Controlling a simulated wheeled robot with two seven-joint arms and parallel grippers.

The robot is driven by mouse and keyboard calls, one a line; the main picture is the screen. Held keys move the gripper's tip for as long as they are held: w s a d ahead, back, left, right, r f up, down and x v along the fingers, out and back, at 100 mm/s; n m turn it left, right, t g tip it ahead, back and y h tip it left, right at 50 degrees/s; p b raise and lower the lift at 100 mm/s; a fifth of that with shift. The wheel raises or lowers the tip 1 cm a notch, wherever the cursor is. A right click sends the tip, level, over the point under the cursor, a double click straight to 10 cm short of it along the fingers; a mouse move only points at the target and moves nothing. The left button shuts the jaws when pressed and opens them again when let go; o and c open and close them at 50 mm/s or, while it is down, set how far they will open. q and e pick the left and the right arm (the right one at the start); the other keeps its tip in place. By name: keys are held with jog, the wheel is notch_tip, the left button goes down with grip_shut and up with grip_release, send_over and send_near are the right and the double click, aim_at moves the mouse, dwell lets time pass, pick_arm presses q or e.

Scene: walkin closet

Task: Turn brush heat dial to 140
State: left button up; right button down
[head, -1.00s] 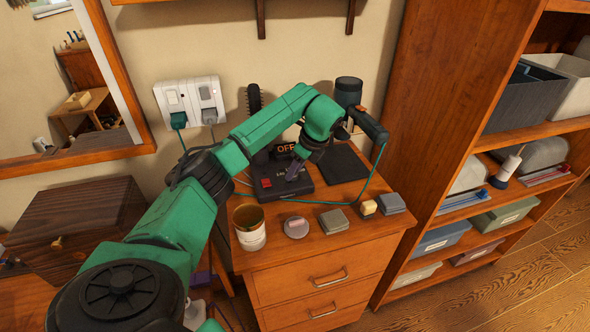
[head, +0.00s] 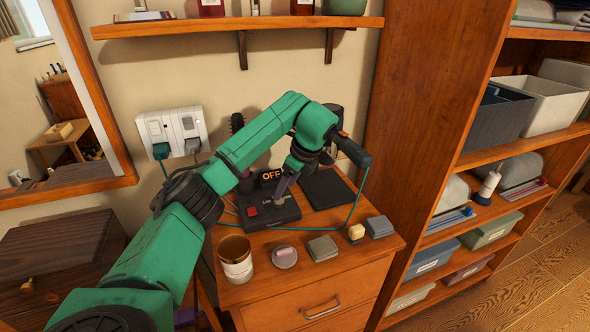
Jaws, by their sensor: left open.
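A dark heat station (head: 268,213) stands on the wooden cabinet, with a red switch (head: 252,211) at its left. Its small display (head: 269,175) reads OFF in orange. My left gripper (head: 281,196) points down at the top of the station, right of the red switch, its fingers close to or touching the surface. It is open. The dial is hidden or too small to make out at the fingertips. A black bristled brush (head: 238,123) stands upright behind my left arm. My right gripper is not in view.
A dark hair dryer (head: 353,150) stands behind my wrist, with a cable running down the right. A tin (head: 235,262), a round container (head: 285,257) and small blocks line the cabinet front. A wall shelf (head: 235,27) hangs above; a tall shelf unit (head: 415,110) borders the right.

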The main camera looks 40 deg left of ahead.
pick_arm(q)
jog(key=p+v, duration=0.4)
jog(key=v, duration=0.5)
jog(key=shift+r, duration=0.2)
jog(key=shift+d, duration=0.1)
jog(key=shift+s+f, duration=0.1)
